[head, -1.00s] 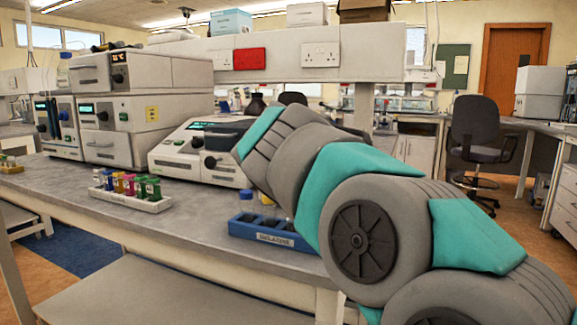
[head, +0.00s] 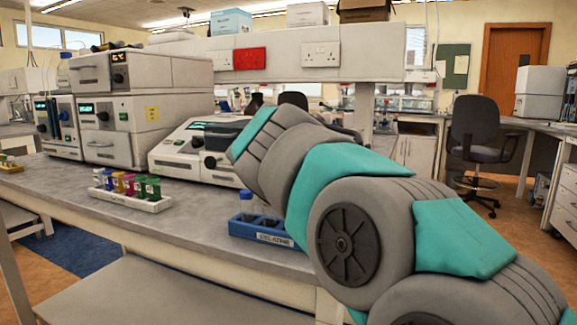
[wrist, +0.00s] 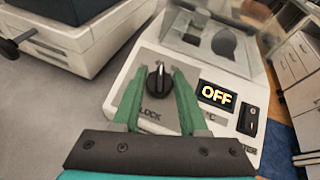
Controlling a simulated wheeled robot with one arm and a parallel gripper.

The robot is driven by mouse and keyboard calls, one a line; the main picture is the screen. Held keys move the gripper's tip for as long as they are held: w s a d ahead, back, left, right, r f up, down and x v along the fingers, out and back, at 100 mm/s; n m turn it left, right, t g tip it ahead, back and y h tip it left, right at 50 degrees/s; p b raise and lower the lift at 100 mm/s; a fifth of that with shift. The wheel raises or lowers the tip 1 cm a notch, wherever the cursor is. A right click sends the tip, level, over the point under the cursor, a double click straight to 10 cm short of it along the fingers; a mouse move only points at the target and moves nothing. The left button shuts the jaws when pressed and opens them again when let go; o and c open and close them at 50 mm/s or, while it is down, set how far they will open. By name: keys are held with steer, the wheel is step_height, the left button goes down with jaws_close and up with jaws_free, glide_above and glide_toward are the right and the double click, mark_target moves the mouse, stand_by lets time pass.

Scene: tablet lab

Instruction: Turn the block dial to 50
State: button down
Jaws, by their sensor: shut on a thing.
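In the wrist view the block dial (wrist: 159,81), a black knob with a pale pointer line, sits on the sloped white front panel of a device (wrist: 207,127). The pointer points about straight up in the picture. Part of a "BLOCK" label shows below it. My gripper (wrist: 160,76) has its two green fingers shut on the dial, one on each side. A lit display (wrist: 216,95) to the right reads "OFF", with a black rocker switch (wrist: 249,118) beside it. In the head view my arm hides the gripper and the dial.
A white machine with a dark knob (wrist: 10,47) stands at the left in the wrist view. In the head view a white tube rack (head: 130,199) and a blue rack (head: 262,229) stand on the grey bench. Bare bench top lies between them.

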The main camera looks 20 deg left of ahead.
steer(key=m+h, duration=0.2)
steer(key=shift+a+m, duration=0.1)
steer(key=shift+m, duration=0.3)
steer(key=shift+m+h, duration=0.4)
steer(key=shift+h, duration=0.2)
steer(key=shift+a+m, duration=0.15)
steer(key=shift+m, duration=0.15)
steer(key=shift+m+h, duration=1.1)
steer(key=shift+m, duration=0.1)
steer(key=shift+a+m+g+h, duration=0.1)
steer(key=shift+m+g+h, duration=0.2)
steer(key=shift+m+h, duration=0.6)
steer(key=shift+c, duration=2.2)
jaws_free()
